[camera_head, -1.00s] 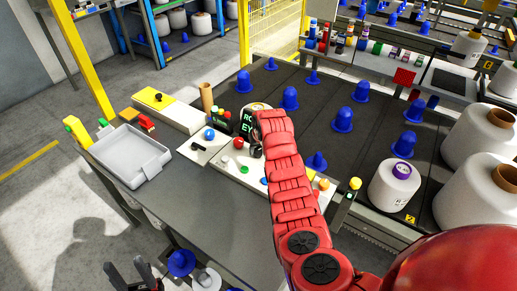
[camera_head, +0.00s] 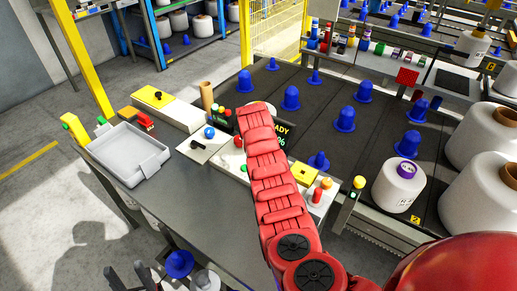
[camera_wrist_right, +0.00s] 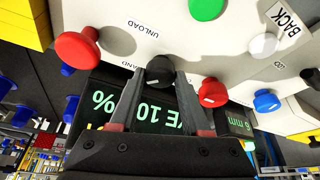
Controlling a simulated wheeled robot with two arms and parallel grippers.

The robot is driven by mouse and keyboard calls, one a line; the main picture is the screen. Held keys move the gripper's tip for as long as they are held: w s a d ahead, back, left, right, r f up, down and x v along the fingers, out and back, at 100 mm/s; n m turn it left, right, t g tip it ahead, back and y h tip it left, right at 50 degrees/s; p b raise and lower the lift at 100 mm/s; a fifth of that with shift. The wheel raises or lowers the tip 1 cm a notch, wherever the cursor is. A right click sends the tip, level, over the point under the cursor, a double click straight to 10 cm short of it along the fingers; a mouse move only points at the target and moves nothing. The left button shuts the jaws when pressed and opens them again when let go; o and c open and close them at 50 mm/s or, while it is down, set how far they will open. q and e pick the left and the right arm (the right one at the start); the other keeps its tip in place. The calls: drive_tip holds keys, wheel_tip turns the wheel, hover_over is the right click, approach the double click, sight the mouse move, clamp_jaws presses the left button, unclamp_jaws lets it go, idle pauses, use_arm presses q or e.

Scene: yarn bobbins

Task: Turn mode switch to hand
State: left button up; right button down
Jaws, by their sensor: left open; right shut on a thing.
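In the right wrist view, the mode switch is a black knob (camera_wrist_right: 162,66) on a pale panel (camera_wrist_right: 125,45), beside a partly covered label ending in "AND". My right gripper (camera_wrist_right: 167,80) is shut on this knob, with one finger on each side. The knob's exact pointing direction is hard to tell. In the head view, my red right arm covers the knob and the right gripper. My left gripper (camera_head: 130,277) is open and empty at the bottom left, partly cut off by the frame edge.
Around the knob are a green button (camera_wrist_right: 206,8), red buttons (camera_wrist_right: 77,47), a white button (camera_wrist_right: 262,45) and a blue button (camera_wrist_right: 266,102). A lit display (camera_wrist_right: 140,105) lies behind the fingers. A grey tray (camera_head: 125,155) stands left. Blue cones and white bobbins (camera_head: 398,185) stand right.

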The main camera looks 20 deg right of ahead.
drive_tip(key=shift+c, duration=1.8)
unclamp_jaws()
drive_tip(key=shift+r, duration=0.1)
drive_tip(key=p+v, duration=0.1)
drive_tip(key=v, duration=1.6)
drive_tip(key=shift+r, duration=0.1)
